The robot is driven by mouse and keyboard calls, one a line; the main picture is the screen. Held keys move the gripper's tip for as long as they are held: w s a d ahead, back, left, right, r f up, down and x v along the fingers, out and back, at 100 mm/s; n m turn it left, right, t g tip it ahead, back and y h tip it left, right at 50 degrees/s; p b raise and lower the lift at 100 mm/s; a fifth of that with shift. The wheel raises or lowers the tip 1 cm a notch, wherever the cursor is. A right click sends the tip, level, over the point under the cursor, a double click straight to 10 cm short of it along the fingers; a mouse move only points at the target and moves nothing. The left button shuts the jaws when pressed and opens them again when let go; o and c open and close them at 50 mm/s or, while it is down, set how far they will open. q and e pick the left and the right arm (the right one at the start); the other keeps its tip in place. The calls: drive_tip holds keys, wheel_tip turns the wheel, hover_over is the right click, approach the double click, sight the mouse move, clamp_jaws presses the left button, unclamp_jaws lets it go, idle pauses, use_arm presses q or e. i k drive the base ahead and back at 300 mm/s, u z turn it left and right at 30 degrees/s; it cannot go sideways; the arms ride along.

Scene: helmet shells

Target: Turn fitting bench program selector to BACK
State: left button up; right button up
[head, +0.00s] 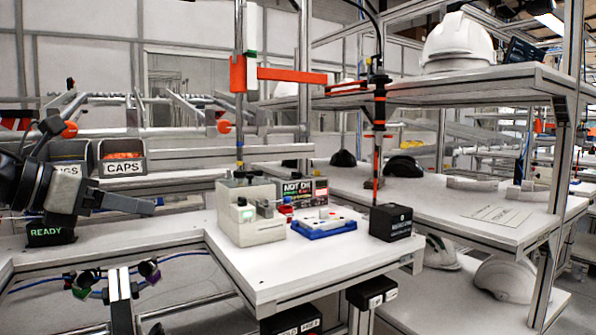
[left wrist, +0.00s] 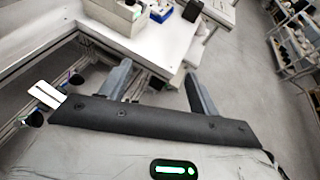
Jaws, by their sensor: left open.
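The fitting bench (head: 300,262) has a white top. A cream boxy unit (head: 262,233) stands on it with a small green-lit window and a grey part on its top and side. I cannot make out which part is the program selector or where it points. In the left wrist view the unit (left wrist: 112,12) is at the top, cut by the frame edge. My left gripper (head: 148,206) is left of the unit, apart from it. It is open and empty, its two fingers spread in the left wrist view (left wrist: 158,78). My right gripper is not in view.
A blue tray (head: 322,231) with small parts and a black box (head: 391,222) stand right of the unit. A dark display (head: 305,190) is behind. An orange-banded post (head: 379,130) rises near the black box. A CAPS bin (head: 122,160) is at the left. The bench's front is clear.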

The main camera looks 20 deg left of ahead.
sight(296, 175)
drive_tip(key=i, duration=1.75)
